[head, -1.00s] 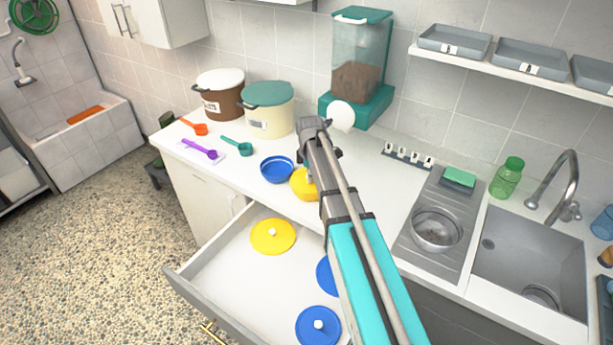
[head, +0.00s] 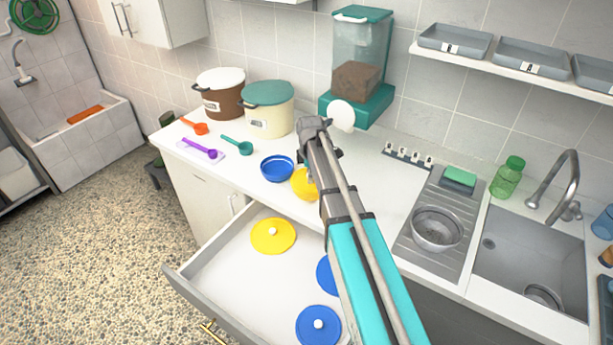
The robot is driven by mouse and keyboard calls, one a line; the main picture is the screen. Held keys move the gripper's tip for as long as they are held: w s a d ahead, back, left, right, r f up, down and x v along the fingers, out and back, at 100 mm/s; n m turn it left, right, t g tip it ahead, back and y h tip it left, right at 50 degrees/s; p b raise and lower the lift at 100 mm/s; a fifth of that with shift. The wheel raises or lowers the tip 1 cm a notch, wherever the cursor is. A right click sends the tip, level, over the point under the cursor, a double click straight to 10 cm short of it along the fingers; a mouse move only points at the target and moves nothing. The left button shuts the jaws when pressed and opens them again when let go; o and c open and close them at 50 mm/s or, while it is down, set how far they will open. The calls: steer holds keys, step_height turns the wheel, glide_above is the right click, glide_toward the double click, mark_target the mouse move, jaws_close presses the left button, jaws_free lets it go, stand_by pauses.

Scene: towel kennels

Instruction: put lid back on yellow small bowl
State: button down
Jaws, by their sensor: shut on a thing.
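The yellow small bowl (head: 303,187) stands on the counter, right of an open blue bowl (head: 277,168). My arm covers its right side, and I cannot tell whether a lid touches its rim. My gripper (head: 318,130) is at the arm's far end, near the yellow bowl in the picture. Its fingertips are hidden behind my arm. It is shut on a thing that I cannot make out. A wide yellow lid (head: 273,236) with a white knob lies in the open drawer.
The open drawer (head: 188,277) juts out below the counter and also holds blue lids (head: 318,326). A steel bowl (head: 437,229) and the sink (head: 530,265) are at right.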

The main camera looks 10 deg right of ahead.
steer(key=shift+c, duration=1.9)
jaws_free()
steer(key=shift+o, duration=1.9)
steer(key=shift+r, duration=0.2)
steer(key=shift+r+p, duration=3.35)
steer(key=shift+p, duration=0.15)
